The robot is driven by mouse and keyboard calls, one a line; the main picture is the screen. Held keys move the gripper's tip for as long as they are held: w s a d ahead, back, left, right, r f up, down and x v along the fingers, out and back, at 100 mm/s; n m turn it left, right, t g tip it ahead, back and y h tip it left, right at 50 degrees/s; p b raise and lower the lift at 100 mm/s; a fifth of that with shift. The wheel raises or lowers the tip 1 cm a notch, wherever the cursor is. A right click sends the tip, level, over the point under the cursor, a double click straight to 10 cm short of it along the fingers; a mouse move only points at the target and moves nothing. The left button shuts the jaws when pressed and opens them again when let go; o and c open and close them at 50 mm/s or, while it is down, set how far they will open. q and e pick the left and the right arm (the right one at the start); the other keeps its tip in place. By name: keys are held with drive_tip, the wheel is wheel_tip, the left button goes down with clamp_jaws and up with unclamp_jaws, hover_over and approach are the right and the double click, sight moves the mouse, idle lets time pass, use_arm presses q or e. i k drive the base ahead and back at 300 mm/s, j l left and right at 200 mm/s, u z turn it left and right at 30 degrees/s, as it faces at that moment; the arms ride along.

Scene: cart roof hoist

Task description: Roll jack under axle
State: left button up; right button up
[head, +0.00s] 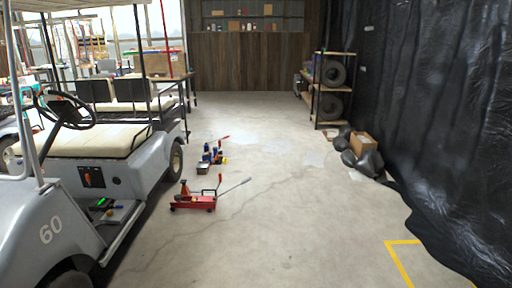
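A red floor jack (193,203) stands on the concrete floor beside the golf cart, with its grey handle (235,187) slanting up to the right. An orange-red upright piece, which looks like a jack stand (185,188), shows at its left end. The white golf cart (105,165), marked 60, fills the left side. Its rear wheel (175,161) and part of a front wheel (72,279) touch the floor. The axle is hidden under the body. The jack is apart from the cart, outside its near side. Neither of my grippers is in view.
A blue jack-like item (211,156) with small parts stands on the floor behind the red jack. A tire rack (331,88), black bags (365,160) and a cardboard box (362,145) line the black-sheeted right wall. The middle floor is clear; yellow tape (400,262) marks the lower right.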

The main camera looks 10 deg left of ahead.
sight(204, 202)
drive_tip(key=i+j+u, duration=0.15)
drive_tip(key=i+u, duration=0.15)
drive_tip(key=i, duration=0.45)
drive_tip(key=i+u, duration=0.35)
drive_tip(key=i, duration=0.4)
drive_tip(key=i+l+u, duration=0.3)
drive_tip(key=i, duration=0.45)
